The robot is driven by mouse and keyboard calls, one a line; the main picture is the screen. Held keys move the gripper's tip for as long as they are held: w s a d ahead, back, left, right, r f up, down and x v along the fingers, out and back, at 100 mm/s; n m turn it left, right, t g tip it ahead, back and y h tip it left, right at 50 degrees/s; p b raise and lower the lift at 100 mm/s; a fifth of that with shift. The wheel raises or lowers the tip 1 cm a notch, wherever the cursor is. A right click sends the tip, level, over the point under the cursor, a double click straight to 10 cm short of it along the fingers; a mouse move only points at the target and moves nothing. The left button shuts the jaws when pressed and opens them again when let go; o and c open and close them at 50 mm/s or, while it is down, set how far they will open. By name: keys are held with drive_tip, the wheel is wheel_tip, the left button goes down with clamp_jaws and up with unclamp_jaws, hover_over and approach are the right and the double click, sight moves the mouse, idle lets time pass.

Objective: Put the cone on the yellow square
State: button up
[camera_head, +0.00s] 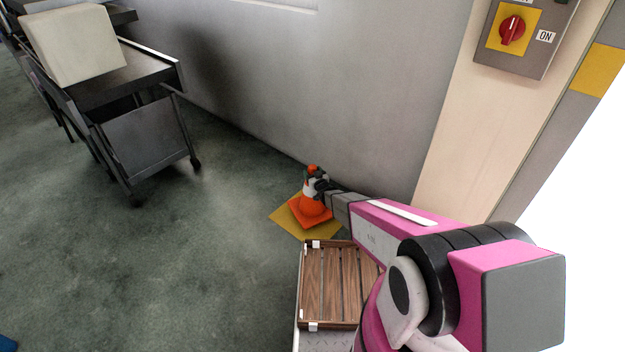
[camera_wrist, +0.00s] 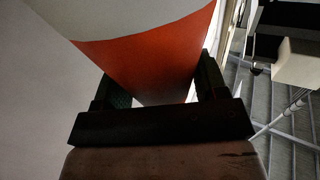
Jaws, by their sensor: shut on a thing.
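The orange cone (camera_head: 311,206) with a white band stands upright over the yellow square (camera_head: 284,220) on the floor by the wall. Its base covers much of the square, whose edges show to the left and in front. I cannot tell whether the base touches the floor. My gripper (camera_head: 321,187) is shut on the upper part of the cone. In the wrist view the cone's orange and white side (camera_wrist: 150,55) fills the space between the dark fingers of my gripper (camera_wrist: 158,88).
A wooden slatted rack (camera_head: 340,285) is in front of the square, below my arm. A dark metal cart (camera_head: 150,130) with a pale box (camera_head: 72,42) stands at the left. A wall panel with a red switch (camera_head: 512,30) is at upper right. The floor left of the square is clear.

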drive_tip(key=shift+f, duration=1.9)
drive_tip(key=o, duration=1.7)
